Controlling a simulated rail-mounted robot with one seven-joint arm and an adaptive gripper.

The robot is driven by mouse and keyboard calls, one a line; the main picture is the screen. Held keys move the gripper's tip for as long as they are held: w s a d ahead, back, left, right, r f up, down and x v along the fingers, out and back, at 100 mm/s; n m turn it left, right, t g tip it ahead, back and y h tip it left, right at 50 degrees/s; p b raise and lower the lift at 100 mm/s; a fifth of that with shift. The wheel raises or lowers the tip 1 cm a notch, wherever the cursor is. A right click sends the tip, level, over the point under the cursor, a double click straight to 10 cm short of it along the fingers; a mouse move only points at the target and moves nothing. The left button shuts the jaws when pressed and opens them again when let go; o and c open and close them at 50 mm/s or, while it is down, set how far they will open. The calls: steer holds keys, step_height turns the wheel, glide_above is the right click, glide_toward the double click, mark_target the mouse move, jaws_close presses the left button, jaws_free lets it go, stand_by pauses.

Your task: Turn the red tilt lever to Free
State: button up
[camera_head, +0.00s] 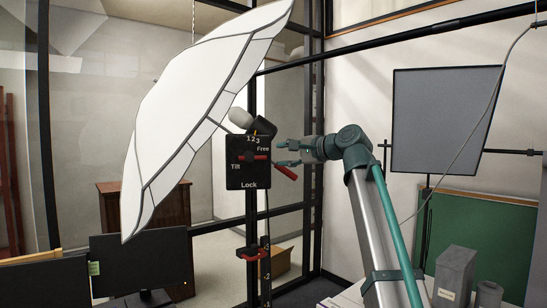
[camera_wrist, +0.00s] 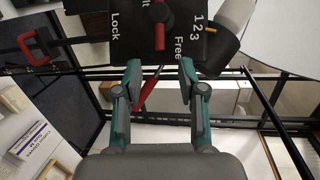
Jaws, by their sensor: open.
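A black panel (camera_head: 234,172) marked Free, Tilt and Lock hangs on the stand below the white umbrella. It also shows in the wrist view (camera_wrist: 137,40). The red tilt lever's grip (camera_head: 286,172) slants down to the right beyond the panel's right edge, with a red bar on the panel face. My gripper (camera_head: 284,152) is open, fingers pointing at the panel's right side. In the wrist view, the red grip (camera_wrist: 146,93) shows between my open fingers (camera_wrist: 160,75), closer to the left finger. I cannot tell whether they touch.
The white umbrella (camera_head: 195,95) spreads up and left of the panel. A red clamp (camera_head: 250,254) sits on the pole below. A dark framed screen (camera_head: 445,120) stands right, with grey boxes (camera_head: 455,275) low in front. Black monitors (camera_head: 140,262) stand lower left.

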steer(key=shift+v, duration=1.35)
